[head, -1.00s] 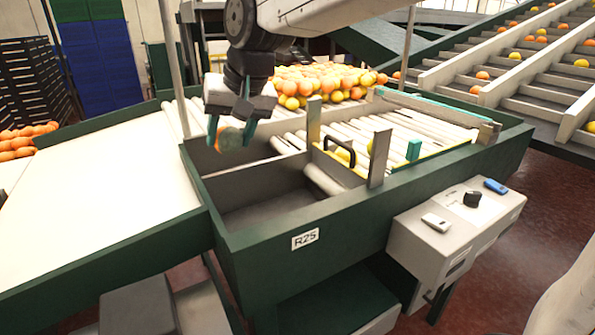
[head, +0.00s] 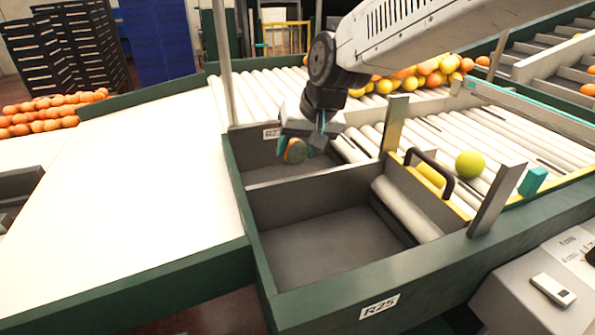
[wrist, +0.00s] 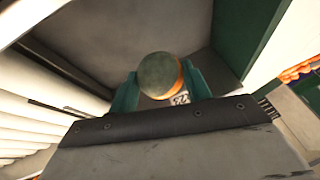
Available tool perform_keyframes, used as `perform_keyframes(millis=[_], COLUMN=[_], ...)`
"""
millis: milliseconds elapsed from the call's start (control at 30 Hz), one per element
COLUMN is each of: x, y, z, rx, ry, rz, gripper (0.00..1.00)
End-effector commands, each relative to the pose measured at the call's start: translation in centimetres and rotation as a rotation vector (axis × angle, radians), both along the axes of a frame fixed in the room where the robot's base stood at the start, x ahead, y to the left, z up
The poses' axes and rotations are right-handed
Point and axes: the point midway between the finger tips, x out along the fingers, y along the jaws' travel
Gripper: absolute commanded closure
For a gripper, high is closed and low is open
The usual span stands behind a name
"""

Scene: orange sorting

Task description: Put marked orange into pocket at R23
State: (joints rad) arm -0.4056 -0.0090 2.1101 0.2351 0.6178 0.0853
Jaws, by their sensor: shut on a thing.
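My gripper (head: 308,150) is shut on the marked orange (head: 294,152), an orange fruit with a large grey-green patch. In the wrist view the orange (wrist: 157,72) sits between the two teal fingers, its dull patch facing the camera. In the head view they appear over the far pocket (head: 262,165). A small label (head: 272,133) on its back wall seems to read R23. The wrist view shows part of a label (wrist: 181,99) ending in 23, partly hidden by the orange and gripper. The orange's exact height above the pocket floor is unclear.
The near pocket (head: 330,245), labelled R25 (head: 379,306), is empty behind a grey divider. Posts and a black handle (head: 428,172) stand to the right. A yellow-green fruit (head: 469,165) lies on the rollers. A white sloping surface (head: 150,190) lies left.

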Motion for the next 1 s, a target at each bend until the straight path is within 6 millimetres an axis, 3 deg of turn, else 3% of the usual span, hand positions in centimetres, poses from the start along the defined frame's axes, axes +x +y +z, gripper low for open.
perform_keyframes(millis=[100, 267, 500, 867, 900, 967, 1000], x=[0.0, 0.0, 0.0, 0.1, 0.1, 0.1, 0.1], y=[0.0, 0.0, -0.1, -0.2, -0.2, -0.2, -0.2], z=[-1.8, -2.9, -6.0, -6.4, -6.4, -6.4, -6.4], rx=[-0.002, 0.0, 0.0, -0.001, 0.0, 0.0, 0.0], ry=[0.003, 0.001, 0.003, 0.0, 0.0, 0.0, 0.0], rz=[0.0, 0.0, -0.003, -0.004, -0.002, -0.002, -0.002], gripper=[0.76, 0.76, 0.76, 0.76, 0.43, 0.3, 0.3])
